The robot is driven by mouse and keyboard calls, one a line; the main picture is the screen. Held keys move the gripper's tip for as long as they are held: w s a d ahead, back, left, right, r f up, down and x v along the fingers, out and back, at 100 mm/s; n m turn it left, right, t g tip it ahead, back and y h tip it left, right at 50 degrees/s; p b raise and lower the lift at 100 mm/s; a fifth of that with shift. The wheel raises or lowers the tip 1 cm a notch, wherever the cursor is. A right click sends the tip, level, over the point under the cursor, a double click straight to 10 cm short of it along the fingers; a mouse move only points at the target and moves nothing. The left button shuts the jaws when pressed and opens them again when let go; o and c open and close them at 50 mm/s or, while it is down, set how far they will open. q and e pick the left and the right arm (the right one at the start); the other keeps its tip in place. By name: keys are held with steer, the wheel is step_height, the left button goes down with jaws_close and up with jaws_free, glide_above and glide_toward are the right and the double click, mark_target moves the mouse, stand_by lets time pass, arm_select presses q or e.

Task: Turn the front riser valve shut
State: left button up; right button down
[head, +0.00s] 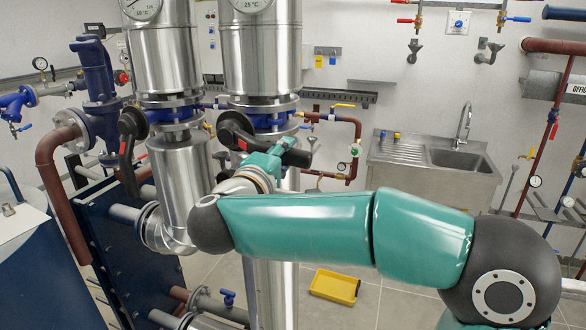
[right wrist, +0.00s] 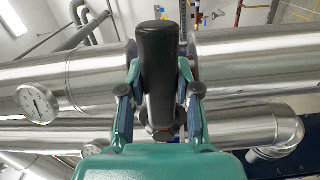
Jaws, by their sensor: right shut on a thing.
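Two thick silver risers stand side by side, each with a blue-bodied valve and a black handle. My right gripper (head: 278,154) is shut on the black valve handle (head: 298,158) of the riser on the right. This handle sticks out to the right, roughly level and across its pipe. In the right wrist view the handle (right wrist: 158,62) stands between the two fingers of the gripper (right wrist: 159,95), crossing in front of the silver pipe. The blue valve body (head: 270,121) shows behind the handle's hub. My left gripper is not in view.
The other riser's valve handle (head: 128,165) hangs down along its pipe, to the left. A dark blue plate exchanger (head: 125,255) and a rusty-red pipe (head: 58,190) stand at the left. A yellow tray (head: 335,287) lies on the floor. A steel sink (head: 435,165) stands at the back.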

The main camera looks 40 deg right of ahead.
steer(key=shift+r+n, duration=0.6)
steer(key=shift+r, duration=0.25)
steer(key=c, duration=0.8)
jaws_free()
steer(key=shift+d, duration=0.1)
steer(key=shift+f, duration=0.1)
steer(key=shift+s+a, duration=0.15)
steer(key=shift+a, duration=0.2)
steer(key=v, duration=1.1)
